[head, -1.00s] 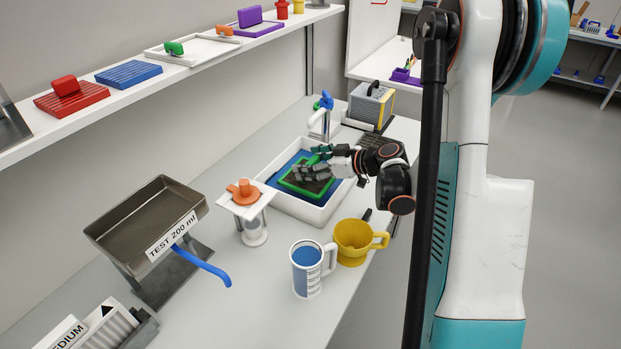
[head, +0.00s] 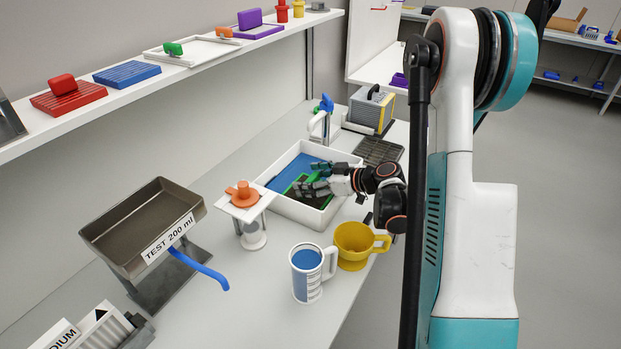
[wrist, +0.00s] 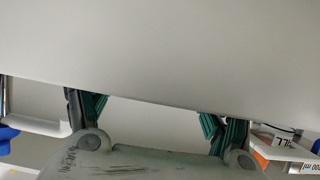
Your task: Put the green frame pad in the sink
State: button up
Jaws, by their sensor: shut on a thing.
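The green frame pad (head: 292,185), a dark panel with a green rim, is inside the white sink (head: 298,212) in the head view, low over its blue bottom. Whether it touches the bottom I cannot tell. My gripper (head: 309,187) is shut on the pad, and its dark fingers hide part of it. In the wrist view my gripper's green-padded fingers (wrist: 155,112) stand apart beside a broad pale surface. I cannot make out the pad there.
A tap (head: 325,112) with a blue top stands behind the sink. An orange-topped stand (head: 243,205), a blue-filled mug (head: 306,272) and a yellow cup (head: 353,242) stand in front of the sink. A dark drain grate (head: 378,152) lies at its right.

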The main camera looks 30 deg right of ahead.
jog(key=o, duration=1.2)
jog(key=shift+f, duration=0.1)
jog(key=shift+c, duration=0.2)
jog(key=shift+r, duration=0.5)
jog(key=p+v, duration=0.3)
jog(key=v, duration=0.9)
jog(key=shift+d, duration=0.1)
